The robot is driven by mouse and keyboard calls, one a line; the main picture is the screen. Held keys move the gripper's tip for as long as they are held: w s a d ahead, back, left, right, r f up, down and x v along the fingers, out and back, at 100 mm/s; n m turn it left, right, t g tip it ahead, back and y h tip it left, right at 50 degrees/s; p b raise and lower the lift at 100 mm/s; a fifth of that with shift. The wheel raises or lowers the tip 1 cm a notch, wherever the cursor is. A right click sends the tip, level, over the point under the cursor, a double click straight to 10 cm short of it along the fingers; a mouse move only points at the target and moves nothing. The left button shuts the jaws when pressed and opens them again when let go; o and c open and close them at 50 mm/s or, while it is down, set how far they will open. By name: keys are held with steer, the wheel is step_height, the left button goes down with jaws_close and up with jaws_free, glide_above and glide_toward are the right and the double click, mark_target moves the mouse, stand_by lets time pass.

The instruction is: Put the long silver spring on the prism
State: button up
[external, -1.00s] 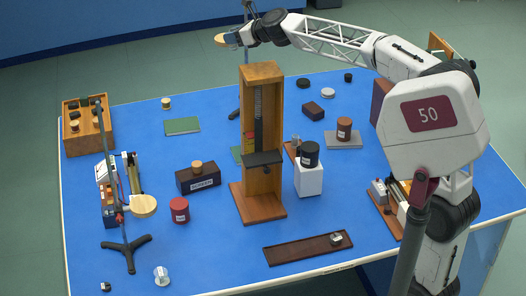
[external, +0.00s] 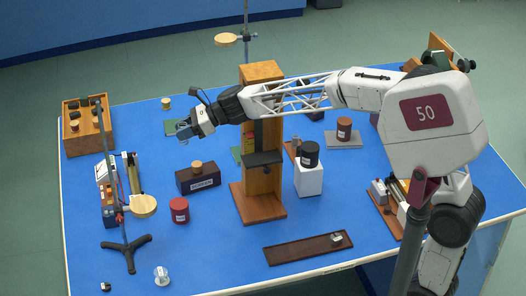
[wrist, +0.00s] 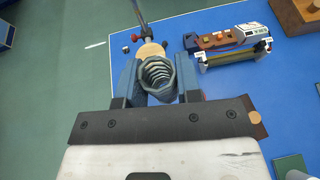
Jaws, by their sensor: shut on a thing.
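My gripper (external: 184,132) is shut on the long silver spring (wrist: 158,74). In the wrist view, its coils are seen end-on between the two blue-grey fingers. In the external view, the gripper hangs in the air over the left half of the table, above the area behind the dark labelled box (external: 198,180). The spring is too small there to make out clearly. A small clear, pale object (external: 162,275) stands at the front left table edge; it may be the prism, but I cannot tell for sure. My gripper is well apart from it.
A tripod stand with a round wooden disc (external: 144,206) rises at the front left. A red jar (external: 180,210) stands to its right. A tall wooden column (external: 262,190) is mid-table, beneath my forearm. A dark tray (external: 295,250) lies in front. Blue surface between jar and tray is clear.

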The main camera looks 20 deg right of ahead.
steer(key=s+a+f+n+g+h, duration=0.1)
steer(key=s+f+n+g, duration=0.6)
steer(key=s+f, duration=2.1)
steer(key=shift+g+h, duration=0.4)
steer(key=shift+g, duration=0.2)
steer(key=shift+w+a, duration=0.1)
steer(key=shift+a, duration=0.05)
glide_above(157, 275)
steer(key=shift+f, duration=0.8)
steer(key=shift+f, duration=1.75)
steer(key=shift+f, duration=0.1)
steer(key=o, duration=0.9)
